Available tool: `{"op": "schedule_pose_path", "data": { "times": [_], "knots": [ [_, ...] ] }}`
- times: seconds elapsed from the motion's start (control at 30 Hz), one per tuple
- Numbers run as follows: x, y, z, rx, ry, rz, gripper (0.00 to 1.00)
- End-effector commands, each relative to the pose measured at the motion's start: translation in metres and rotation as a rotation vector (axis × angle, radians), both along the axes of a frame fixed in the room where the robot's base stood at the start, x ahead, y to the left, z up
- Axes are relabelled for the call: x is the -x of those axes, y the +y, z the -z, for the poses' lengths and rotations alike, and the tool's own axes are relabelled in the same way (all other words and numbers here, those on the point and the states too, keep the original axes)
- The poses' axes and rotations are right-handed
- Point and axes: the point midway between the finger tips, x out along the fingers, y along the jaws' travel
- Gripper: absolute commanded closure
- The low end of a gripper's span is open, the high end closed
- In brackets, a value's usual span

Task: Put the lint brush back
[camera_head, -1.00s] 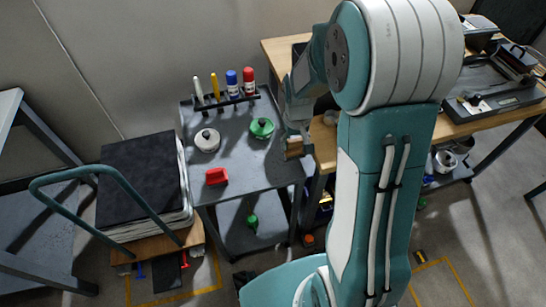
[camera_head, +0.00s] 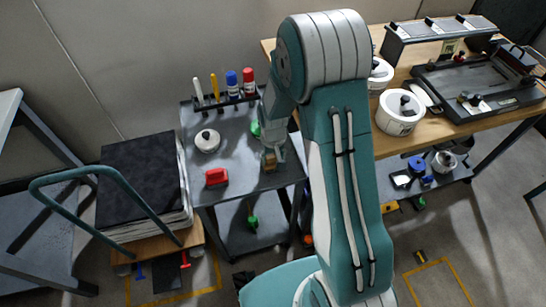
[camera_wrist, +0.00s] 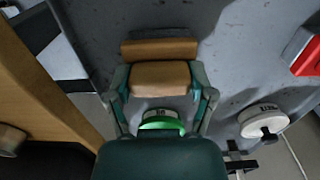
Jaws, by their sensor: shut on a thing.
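The lint brush appears as a tan, wood-coloured piece (camera_wrist: 160,77) in the wrist view, with a narrower bar beyond a wider block. My gripper (camera_wrist: 160,84) is shut on the wider block, one finger on each side. In the head view the brush (camera_head: 269,160) hangs below my gripper (camera_head: 270,154), over the right part of the grey cart top (camera_head: 242,178). I cannot tell whether the brush touches the cart top.
On the cart stand a white-lidded tin (camera_head: 207,141), a red block-like item (camera_head: 216,177) and a rack with several upright markers (camera_head: 232,84). The cart's front middle is clear. A wooden workbench (camera_head: 391,145) with white pots adjoins on the right.

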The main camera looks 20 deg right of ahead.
Motion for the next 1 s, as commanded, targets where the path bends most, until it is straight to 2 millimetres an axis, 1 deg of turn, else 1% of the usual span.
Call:
{"op": "schedule_pose_path", "data": {
  "times": [0.07,0.1,0.13,0.17,0.57,0.67,0.77,1.0],
  "knots": [
    [0.0,0.0,0.001,0.0,0.001,0.0,0.74],
    [0.0,0.0,0.002,0.0,0.001,0.0,0.2],
    [0.0,0.0,0.001,0.0,0.0,0.0,0.07],
    [0.0,0.0,0.001,0.0,0.001,0.0,0.0],
    [0.0,0.0,0.001,0.0,0.0,0.0,0.0],
    [0.0,0.0,-0.004,0.0,-0.001,0.0,0.0],
    [-0.001,0.0,-0.017,0.0,-0.004,0.0,0.0],
    [-0.001,0.0,-0.068,0.0,-0.005,0.0,0.0]
  ]
}}
